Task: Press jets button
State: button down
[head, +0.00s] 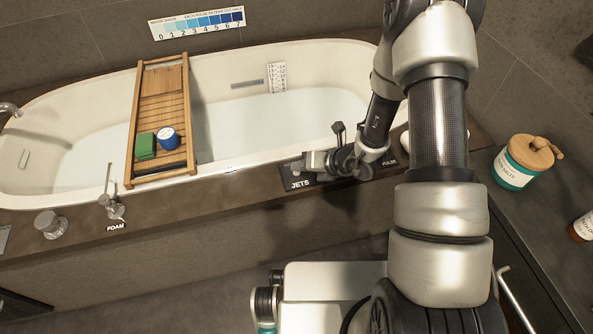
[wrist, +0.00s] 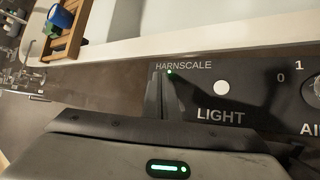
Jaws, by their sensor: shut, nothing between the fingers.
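A dark control panel (head: 291,170) lies on the brown tub ledge, with a white JETS label near its front edge. My gripper (head: 306,164) is shut and empty, with its tips over the panel just above the JETS label. In the wrist view the shut fingers (wrist: 161,92) point at the panel below the HARNSCALE lettering, beside a small green light (wrist: 170,72). The jets button itself is not visible in either view. A round white button (wrist: 222,88) labelled LIGHT sits to the right of the fingers. I cannot tell whether the tips touch the panel.
A knob (wrist: 313,92) marked 0 and 1 is at the wrist view's right edge. A wooden bath tray (head: 161,118) spans the filled tub left of the gripper. A FOAM lever (head: 112,205) stands further left. A bath-salts jar (head: 516,171) is at right.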

jog(key=shift+r, duration=0.4)
jog(key=shift+r+p, duration=1.9)
jog(key=shift+r, duration=0.6)
